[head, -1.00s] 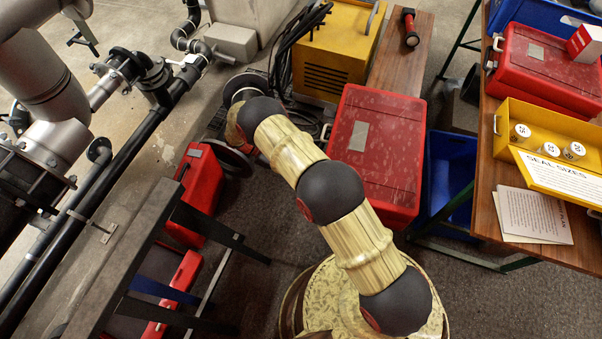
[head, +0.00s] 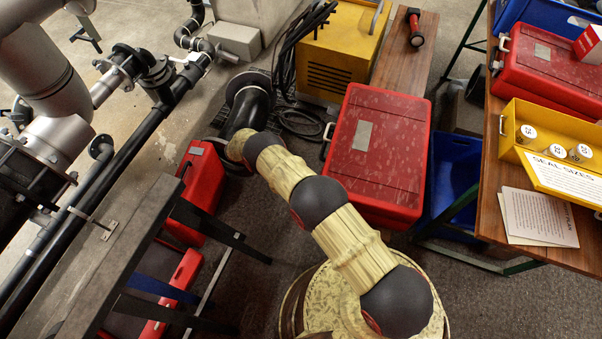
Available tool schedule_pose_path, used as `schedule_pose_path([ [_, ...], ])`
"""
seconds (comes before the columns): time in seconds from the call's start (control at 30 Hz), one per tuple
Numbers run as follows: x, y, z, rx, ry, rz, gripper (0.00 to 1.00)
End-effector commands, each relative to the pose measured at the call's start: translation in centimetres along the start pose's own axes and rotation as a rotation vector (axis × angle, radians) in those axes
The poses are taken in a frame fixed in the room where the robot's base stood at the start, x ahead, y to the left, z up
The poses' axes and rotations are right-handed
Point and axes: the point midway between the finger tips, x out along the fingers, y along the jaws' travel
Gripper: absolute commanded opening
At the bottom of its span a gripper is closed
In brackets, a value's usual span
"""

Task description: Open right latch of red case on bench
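A red case (head: 555,72) with a grey label lies on the wooden bench (head: 488,215) at the right. Small pale metal fittings show along its left edge, but I cannot tell whether any latch is open or shut. Another, larger-looking red case (head: 395,150) with a grey label and a handle on its left side lies in the middle, beside my arm; its latches cannot be made out. My arm reaches from the bottom middle up and left, away from both cases. Its end is hidden near a black flanged pipe elbow, and my gripper cannot be seen.
A yellow seal box (head: 540,128) and papers (head: 540,217) share the right bench. A yellow machine (head: 340,55) with black cables and a wooden plank (head: 420,62) holding a red-headed tool stand behind the middle case. Black pipes and a grey beam fill the left.

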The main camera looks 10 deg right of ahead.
Motion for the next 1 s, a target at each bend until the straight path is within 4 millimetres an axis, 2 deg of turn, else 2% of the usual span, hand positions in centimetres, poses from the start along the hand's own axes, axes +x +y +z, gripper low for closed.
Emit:
schedule_pose_path([
  [0.3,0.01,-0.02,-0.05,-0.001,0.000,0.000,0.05],
  [0.33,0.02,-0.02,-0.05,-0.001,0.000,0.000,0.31],
  [0.63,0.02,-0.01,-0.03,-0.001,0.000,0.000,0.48],
  [1.0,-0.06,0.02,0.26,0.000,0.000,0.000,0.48],
])
